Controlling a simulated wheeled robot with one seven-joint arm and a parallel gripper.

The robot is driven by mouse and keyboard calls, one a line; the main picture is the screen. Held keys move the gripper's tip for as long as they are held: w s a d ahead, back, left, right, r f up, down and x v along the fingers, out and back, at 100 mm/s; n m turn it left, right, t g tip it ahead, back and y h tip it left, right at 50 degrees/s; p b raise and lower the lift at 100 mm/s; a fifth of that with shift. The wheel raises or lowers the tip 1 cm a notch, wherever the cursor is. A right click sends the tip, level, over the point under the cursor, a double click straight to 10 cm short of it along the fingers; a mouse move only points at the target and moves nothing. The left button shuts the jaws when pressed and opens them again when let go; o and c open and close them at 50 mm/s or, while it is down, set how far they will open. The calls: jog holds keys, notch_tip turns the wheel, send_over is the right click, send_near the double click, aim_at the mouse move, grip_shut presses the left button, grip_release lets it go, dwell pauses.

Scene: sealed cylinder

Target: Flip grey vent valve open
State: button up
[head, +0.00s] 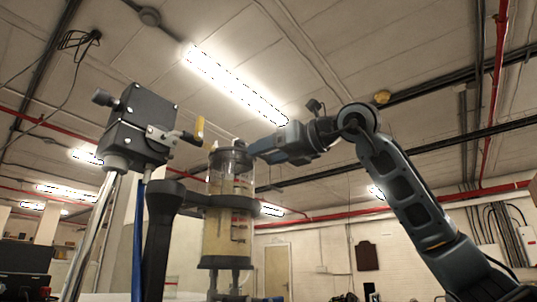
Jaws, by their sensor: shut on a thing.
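A clear sealed cylinder (229,225) with tan contents stands upright in a dark clamp. A small grey vent valve (238,143) sits on its dark top cap. My gripper (252,148) reaches in from the right at the height of the cap, with its fingertips at the valve. It is shut on what looks like the grey vent valve. The fingertips and the valve's lever are too small here to show the lever's angle.
A dark grey box (140,125) on a metal post stands to the left, with a yellow-handled valve (199,130) sticking out toward the cylinder. A black stand (160,235) and a blue hose (138,240) are left of the cylinder. Open room lies right of the cylinder, below my arm.

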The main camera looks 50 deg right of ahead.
jog(key=o, duration=1.1)
jog(key=shift+c, duration=0.2)
jog(key=s+b, duration=0.2)
jog(key=s, duration=0.5)
jog(key=shift+s+d, duration=0.15)
jog(key=shift+s, duration=0.25)
